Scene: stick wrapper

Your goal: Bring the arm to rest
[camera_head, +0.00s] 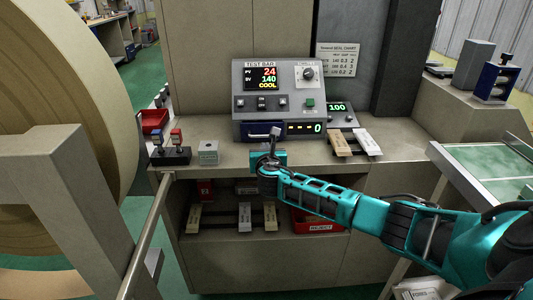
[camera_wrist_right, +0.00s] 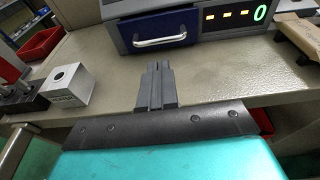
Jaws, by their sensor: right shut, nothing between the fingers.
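My right arm reaches in from the lower right of the head view. Its gripper (camera_head: 273,135) is in front of the grey test bar machine (camera_head: 245,105), over the front part of the bench (camera_head: 225,157). In the right wrist view the gripper fingers (camera_wrist_right: 155,70) are together and empty, pointing toward the machine's blue drawer (camera_wrist_right: 160,35) with its silver handle. I cannot tell from these views whether the fingertips touch anything. The drawer looks shut. My left gripper is not in view.
A small grey block with a hole (camera_head: 208,155) and a stand with red and blue tops (camera_head: 171,154) are left of the gripper. Two labelled bars (camera_head: 340,144) lie on the right. A shelf below holds more bars and a red reject bin (camera_head: 318,226). A large roll (camera_head: 95,70) stands left.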

